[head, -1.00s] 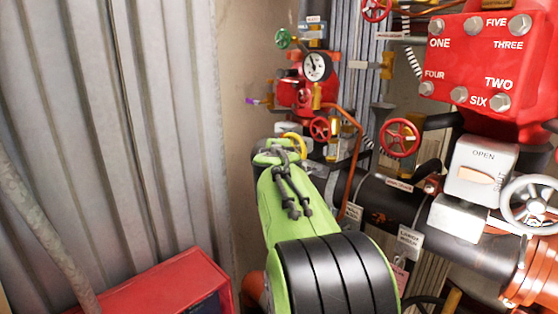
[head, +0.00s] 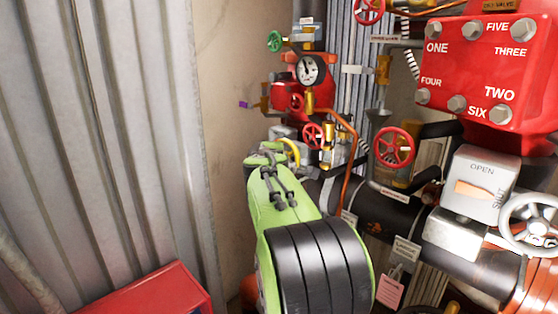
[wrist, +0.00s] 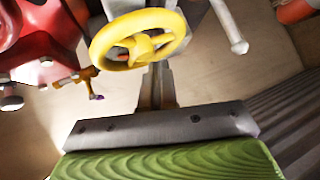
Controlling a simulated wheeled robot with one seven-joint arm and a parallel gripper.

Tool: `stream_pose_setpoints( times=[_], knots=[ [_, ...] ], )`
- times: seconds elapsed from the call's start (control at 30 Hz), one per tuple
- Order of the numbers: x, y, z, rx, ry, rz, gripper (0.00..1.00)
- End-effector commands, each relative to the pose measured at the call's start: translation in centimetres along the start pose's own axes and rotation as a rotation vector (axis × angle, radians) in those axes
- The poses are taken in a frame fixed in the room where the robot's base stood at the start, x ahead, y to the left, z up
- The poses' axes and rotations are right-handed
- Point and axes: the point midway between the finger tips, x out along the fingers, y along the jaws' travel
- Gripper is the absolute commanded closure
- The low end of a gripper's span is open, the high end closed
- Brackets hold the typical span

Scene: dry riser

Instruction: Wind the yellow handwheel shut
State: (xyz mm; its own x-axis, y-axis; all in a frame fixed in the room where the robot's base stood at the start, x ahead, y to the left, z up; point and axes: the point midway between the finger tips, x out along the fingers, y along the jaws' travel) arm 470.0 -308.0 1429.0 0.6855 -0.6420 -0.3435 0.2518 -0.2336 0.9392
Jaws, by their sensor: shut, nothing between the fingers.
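The yellow handwheel (wrist: 140,38) is near the top of the wrist view, with its spokes and hub facing me. In the head view the yellow handwheel (head: 292,151) shows only as a short arc of rim past the end of my green arm. My gripper (wrist: 156,76) is shut and empty. Its narrow fingers reach up to the wheel's lower rim, where the rim covers their tips in the wrist view. I cannot tell whether they touch it. The head view hides the fingers behind my arm.
Red handwheels (head: 395,147), a pressure gauge (head: 310,71) and a green handwheel (head: 275,41) crowd the pipework. A copper pipe (head: 349,160) runs down right of my arm. A red box (head: 150,292) stands low left by the corrugated wall (head: 95,130).

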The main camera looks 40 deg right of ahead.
Motion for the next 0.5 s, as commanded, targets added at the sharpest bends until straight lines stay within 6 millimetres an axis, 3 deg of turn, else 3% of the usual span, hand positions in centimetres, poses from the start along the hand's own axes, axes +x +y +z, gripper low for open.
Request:
stream_pose_setpoints(
  times=[0.03, 0.23, 0.5],
  knots=[
    [-0.2, 1.3, -0.1, 0.000, -0.003, 0.001, 1.00],
    [-1.1, 3.5, 0.0, 0.002, -0.003, 0.005, 1.00],
    [-3.4, 4.1, 2.0, 0.003, -0.005, 0.007, 1.00]
  ],
)
